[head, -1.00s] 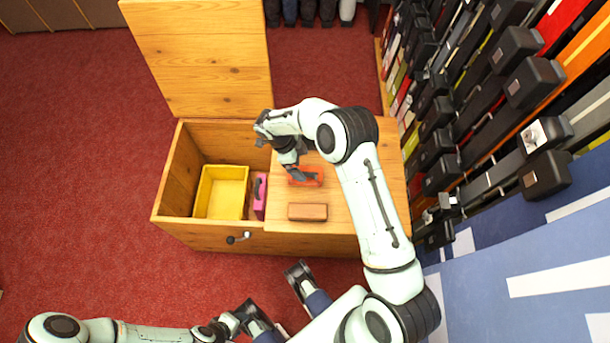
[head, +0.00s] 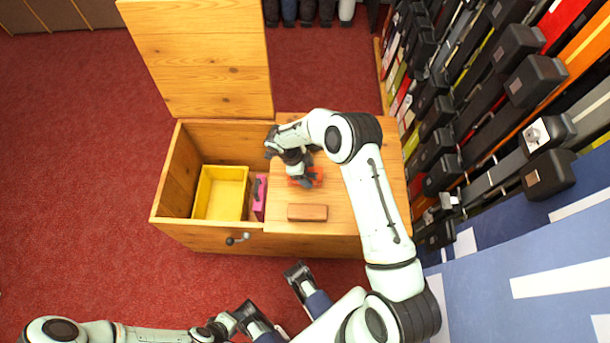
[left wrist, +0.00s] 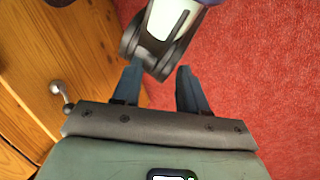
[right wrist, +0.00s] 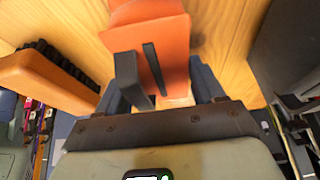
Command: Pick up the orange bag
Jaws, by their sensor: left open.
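The orange bag (head: 318,174) stands on the closed right part of the wooden chest's top in the head view, partly hidden by my right gripper (head: 306,181). In the right wrist view the bag (right wrist: 160,35) rises between the two spread fingers of my right gripper (right wrist: 160,85), with dark strips in front of it. The fingers look apart; I cannot tell whether they touch it. My left gripper (left wrist: 160,90) is open, with nothing held, over the red carpet beside the chest front. It shows low in the head view (head: 230,324).
A brown brush-like block (head: 307,212) lies close to the bag; its dark bristles show in the right wrist view (right wrist: 50,80). The chest's open left part holds a yellow tray (head: 197,192) and a pink item (head: 260,197). A raised lid (head: 200,60) stands behind. Racks line the right.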

